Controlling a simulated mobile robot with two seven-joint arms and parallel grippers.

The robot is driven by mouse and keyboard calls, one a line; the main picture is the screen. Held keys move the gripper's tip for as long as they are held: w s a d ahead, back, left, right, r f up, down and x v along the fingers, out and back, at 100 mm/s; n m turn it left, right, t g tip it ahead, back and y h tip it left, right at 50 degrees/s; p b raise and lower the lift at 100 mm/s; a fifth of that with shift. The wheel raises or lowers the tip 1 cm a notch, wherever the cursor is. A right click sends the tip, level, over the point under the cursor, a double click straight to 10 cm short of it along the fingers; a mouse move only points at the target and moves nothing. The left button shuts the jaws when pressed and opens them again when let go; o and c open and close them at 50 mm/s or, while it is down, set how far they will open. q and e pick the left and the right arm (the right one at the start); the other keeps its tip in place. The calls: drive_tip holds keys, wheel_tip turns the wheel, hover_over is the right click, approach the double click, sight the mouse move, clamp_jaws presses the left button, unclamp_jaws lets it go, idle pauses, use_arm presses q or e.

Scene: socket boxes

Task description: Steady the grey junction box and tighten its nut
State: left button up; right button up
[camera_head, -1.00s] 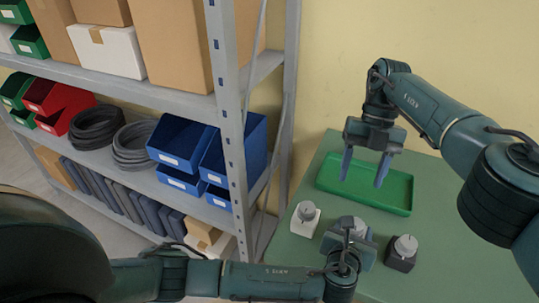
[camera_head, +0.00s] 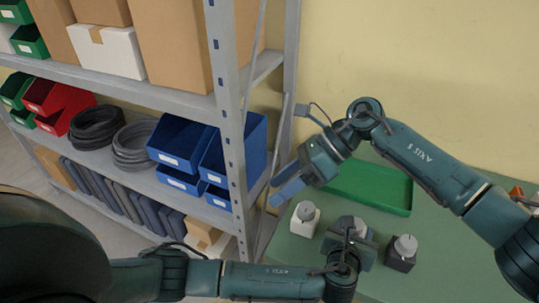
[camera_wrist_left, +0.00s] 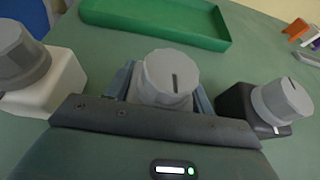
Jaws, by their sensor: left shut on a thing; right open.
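The grey junction box stands in the middle of three boxes on the green table, mostly hidden by my left gripper (camera_head: 346,240). Its round grey nut (camera_head: 352,223) is on top and shows from closer in the left wrist view (camera_wrist_left: 172,75), with a dark slot line. My left gripper is shut on the grey box, with a finger on either side. My right gripper (camera_head: 279,189) is open and empty, above the table's left edge, up and left of the grey box and well apart from it.
A white box (camera_head: 304,223) with a grey nut stands left of the grey box, and a black box (camera_head: 399,262) with one stands right. A green tray (camera_head: 370,190) lies behind them. A metal shelf (camera_head: 232,120) with bins stands at the left, close to my right gripper.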

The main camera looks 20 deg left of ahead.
drive_tip(key=s+r+n+y, duration=0.5)
drive_tip(key=r+n, duration=0.4)
drive_tip(key=r, duration=0.2)
drive_tip(key=shift+s+r+n+g+y, duration=0.3)
drive_tip(key=shift+s+r+n+g, duration=0.1)
drive_tip(key=shift+s, duration=0.2)
drive_tip(key=shift+d, duration=0.1)
use_arm(q)
drive_tip(key=o, duration=1.2)
drive_tip(key=shift+c, duration=0.2)
